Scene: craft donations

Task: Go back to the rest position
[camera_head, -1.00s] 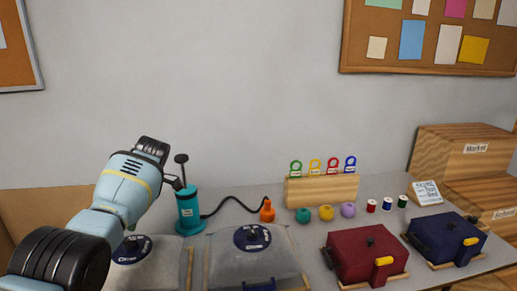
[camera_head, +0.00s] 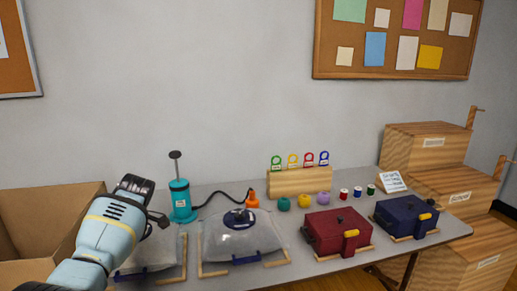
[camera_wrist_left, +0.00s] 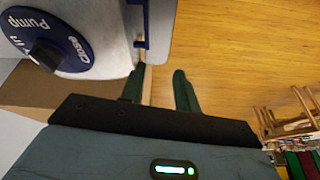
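My left arm (camera_head: 105,235) comes in at the lower left of the head view, bent in front of the near-left bag. My left gripper (camera_wrist_left: 158,90) shows in the left wrist view, its two dark green fingers apart and nothing between them. Beside it, at the upper left of that view, is a clear bag with a round blue valve (camera_wrist_left: 45,38) marked "Pump" and "Close". The fingers appear to point past the bag's edge toward the wooden floor (camera_wrist_left: 225,50). My right gripper is in neither view.
The grey table holds a teal pump (camera_head: 181,202) with a hose to an orange nozzle (camera_head: 250,199), a second bag (camera_head: 235,242), a red case (camera_head: 335,233), a blue case (camera_head: 405,217) and a wooden rack (camera_head: 300,182). A cardboard box (camera_head: 55,207) stands left; wooden crates (camera_head: 427,147) stand right.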

